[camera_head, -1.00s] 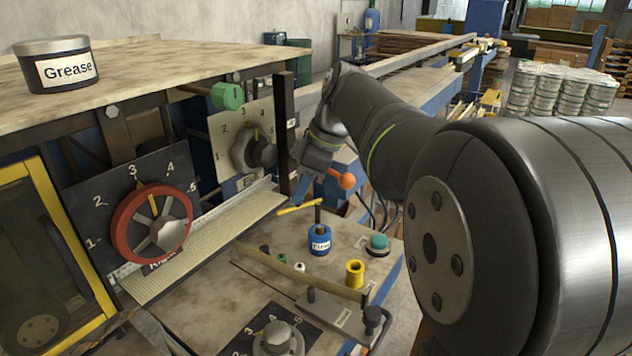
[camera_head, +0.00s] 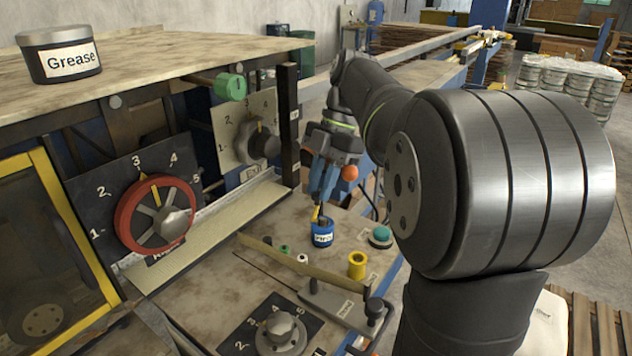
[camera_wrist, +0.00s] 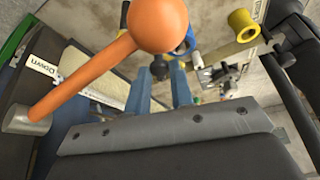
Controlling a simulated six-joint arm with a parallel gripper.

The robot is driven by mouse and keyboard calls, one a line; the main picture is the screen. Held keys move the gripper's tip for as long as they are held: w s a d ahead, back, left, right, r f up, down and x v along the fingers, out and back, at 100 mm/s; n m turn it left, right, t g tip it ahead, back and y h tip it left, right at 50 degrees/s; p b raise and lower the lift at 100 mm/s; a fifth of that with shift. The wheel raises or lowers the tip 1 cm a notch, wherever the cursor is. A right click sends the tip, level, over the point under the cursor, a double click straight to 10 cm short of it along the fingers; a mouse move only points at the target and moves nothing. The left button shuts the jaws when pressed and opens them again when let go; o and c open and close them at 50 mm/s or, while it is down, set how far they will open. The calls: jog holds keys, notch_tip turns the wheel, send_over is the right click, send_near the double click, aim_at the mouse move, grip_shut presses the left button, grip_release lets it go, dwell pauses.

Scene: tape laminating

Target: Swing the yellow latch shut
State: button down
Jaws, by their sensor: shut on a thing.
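The yellow latch (camera_head: 316,213) is mostly hidden by my fingers. Only a short yellow piece shows, just above a blue labelled cylinder (camera_head: 323,236) on the bench. My gripper (camera_head: 322,200) points down over the cylinder, with its blue fingers at the latch. In the wrist view, a dark knob (camera_wrist: 160,68) sits between the fingertips, and my gripper is shut on it. It appears to be the latch's knob, but the joint between them is hidden. How far the latch is turned cannot be told.
An orange ball lever (camera_wrist: 125,60) stands close beside my gripper. A teal button (camera_head: 381,234) and a yellow spool-like piece (camera_head: 357,264) are nearby. A long bar (camera_head: 300,264) crosses the bench in front. A red dial (camera_head: 128,222) stands at left.

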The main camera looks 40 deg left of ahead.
jog(key=shift+w+d+n+h, duration=0.15)
jog(key=shift+n+h, duration=0.05)
jog(key=shift+n, duration=0.35)
jog(key=shift+w+d+n+h, duration=0.1)
jog(key=shift+d+n+h, duration=0.1)
jog(key=shift+n, duration=0.35)
jog(key=c, duration=1.3)
grip_release()
jog(key=shift+o, duration=0.2)
jog(key=shift+a, duration=0.1)
